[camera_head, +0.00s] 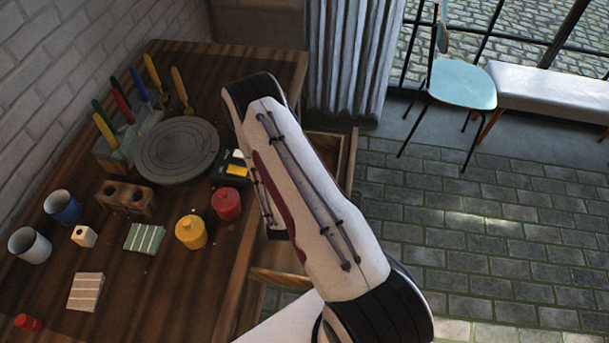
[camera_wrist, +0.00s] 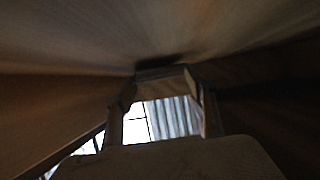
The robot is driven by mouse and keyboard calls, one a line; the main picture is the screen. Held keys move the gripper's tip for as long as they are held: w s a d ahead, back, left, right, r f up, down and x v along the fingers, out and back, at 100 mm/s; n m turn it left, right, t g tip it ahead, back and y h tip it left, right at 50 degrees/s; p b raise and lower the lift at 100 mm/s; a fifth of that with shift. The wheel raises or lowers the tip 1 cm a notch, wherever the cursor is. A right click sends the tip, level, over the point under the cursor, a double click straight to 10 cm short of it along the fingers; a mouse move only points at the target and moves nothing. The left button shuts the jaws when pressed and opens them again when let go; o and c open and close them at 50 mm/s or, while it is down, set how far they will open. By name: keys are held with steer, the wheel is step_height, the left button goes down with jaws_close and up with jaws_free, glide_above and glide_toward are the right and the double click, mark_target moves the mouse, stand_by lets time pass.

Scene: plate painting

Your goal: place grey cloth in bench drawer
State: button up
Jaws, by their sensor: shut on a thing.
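My gripper (camera_wrist: 163,98) shows in the wrist view, its two fingers closing toward a dim spot. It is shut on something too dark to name. Brown surfaces surround it; I cannot tell whether they are cloth or wood. In the head view my arm hides the gripper. The bench drawer (camera_head: 353,160) is pulled out at the right side of the wooden bench (camera_head: 185,290), its middle covered by my arm. No plain grey cloth shows clearly. A green-grey striped cloth (camera_head: 145,237) and a beige striped cloth (camera_head: 86,291) lie on the bench.
A grey turntable (camera_head: 178,150), a tool holder (camera_head: 120,150), a yellow jar (camera_head: 190,232), a red jar (camera_head: 226,203), a blue mug (camera_head: 63,207) and a pale mug (camera_head: 29,245) stand on the bench. A blue chair (camera_head: 463,84) is at the back right. The floor is clear right of my arm.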

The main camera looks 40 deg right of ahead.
steer(key=shift+f, duration=0.35)
steer(key=shift+f, duration=0.15)
steer(key=o, duration=1.2)
steer(key=shift+o, duration=0.2)
steer(key=shift+r, duration=0.2)
steer(key=shift+v, duration=3.7)
steer(key=shift+d, duration=0.1)
